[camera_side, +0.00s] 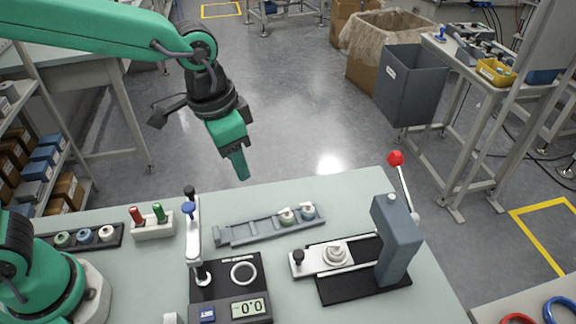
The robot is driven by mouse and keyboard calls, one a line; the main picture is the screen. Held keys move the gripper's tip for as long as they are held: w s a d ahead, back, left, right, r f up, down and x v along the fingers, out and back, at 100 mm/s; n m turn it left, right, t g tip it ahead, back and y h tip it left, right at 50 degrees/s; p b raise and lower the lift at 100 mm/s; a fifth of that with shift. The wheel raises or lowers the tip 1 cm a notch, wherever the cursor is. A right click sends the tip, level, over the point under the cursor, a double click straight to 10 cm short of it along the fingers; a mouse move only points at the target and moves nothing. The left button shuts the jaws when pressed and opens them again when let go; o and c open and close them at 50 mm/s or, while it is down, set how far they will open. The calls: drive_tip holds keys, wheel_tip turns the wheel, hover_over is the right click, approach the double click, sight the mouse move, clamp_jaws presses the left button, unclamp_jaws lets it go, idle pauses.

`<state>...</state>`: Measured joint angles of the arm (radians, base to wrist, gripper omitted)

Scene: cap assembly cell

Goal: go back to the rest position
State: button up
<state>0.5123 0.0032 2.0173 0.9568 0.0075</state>
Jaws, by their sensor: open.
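My gripper (238,163) hangs from my green arm above the back edge of the work table (360,196), in the upper middle of the view. Its fingers point down and it holds nothing that I can see. The fingers overlap in this view, so the gap between them is hard to see. The gripper is apart from everything on the table.
A grey rail (256,230) with small caps, a press (397,240) with a red-knobbed lever (395,158), and a gauge with a display (247,308) stand below. A tray (115,236) and a block with red and green pegs (152,226) stand left.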

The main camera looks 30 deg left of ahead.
drive_tip(key=s+a+r+n+t, duration=0.2)
drive_tip(key=s+a, duration=0.3)
drive_tip(key=a, duration=0.4)
drive_tip(key=s+a+r+n+t, duration=0.2)
drive_tip(key=s+a+n, duration=0.2)
drive_tip(key=a, duration=0.5)
drive_tip(key=shift+s+a+y, duration=0.35)
drive_tip(key=shift+s+y, duration=0.05)
drive_tip(key=shift+s, duration=0.55)
